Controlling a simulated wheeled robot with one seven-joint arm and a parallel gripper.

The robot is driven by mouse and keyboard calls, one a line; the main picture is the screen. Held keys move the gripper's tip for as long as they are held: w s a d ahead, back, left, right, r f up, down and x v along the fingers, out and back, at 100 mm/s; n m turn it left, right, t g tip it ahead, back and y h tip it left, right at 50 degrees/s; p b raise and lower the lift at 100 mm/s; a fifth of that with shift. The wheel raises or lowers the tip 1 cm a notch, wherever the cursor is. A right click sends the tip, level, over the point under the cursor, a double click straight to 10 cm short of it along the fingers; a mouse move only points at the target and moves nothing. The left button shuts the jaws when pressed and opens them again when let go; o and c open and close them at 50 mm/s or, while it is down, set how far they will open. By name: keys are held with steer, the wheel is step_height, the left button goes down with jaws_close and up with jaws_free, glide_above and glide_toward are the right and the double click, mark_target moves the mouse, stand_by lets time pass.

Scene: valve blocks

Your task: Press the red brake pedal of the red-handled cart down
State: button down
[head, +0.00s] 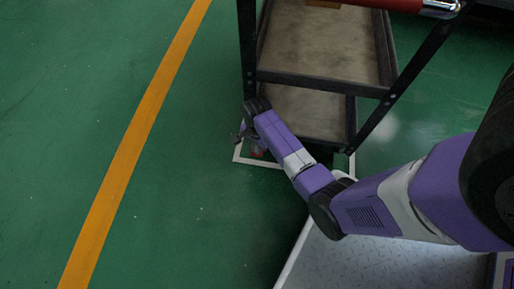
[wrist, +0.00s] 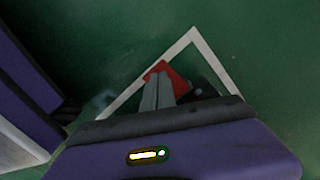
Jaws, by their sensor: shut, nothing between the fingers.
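The red-handled cart (head: 318,78) stands at the top right of the head view, with its red handle (head: 390,4) at the picture's top edge. In the wrist view the red pedal (wrist: 180,82) lies directly beyond my fingertips. My gripper (wrist: 158,78) is shut and empty, its grey fingers overlapping the pedal's left part in the picture. I cannot tell whether they touch it.
A dark part, perhaps a caster (wrist: 200,88), sits beside the pedal. A white floor line (wrist: 212,60) forms a corner around it. The green floor left of the cart is clear, crossed by an orange line (head: 140,120). My arm passes close to the cart's near lower edge.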

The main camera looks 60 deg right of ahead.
steer(key=shift+f, duration=0.3)
steer(key=shift+f+b, duration=0.35)
steer(key=shift+f, duration=0.1)
step_height(320, 180, up, 8)
steer(key=p, duration=0.9)
stand_by(0.6)
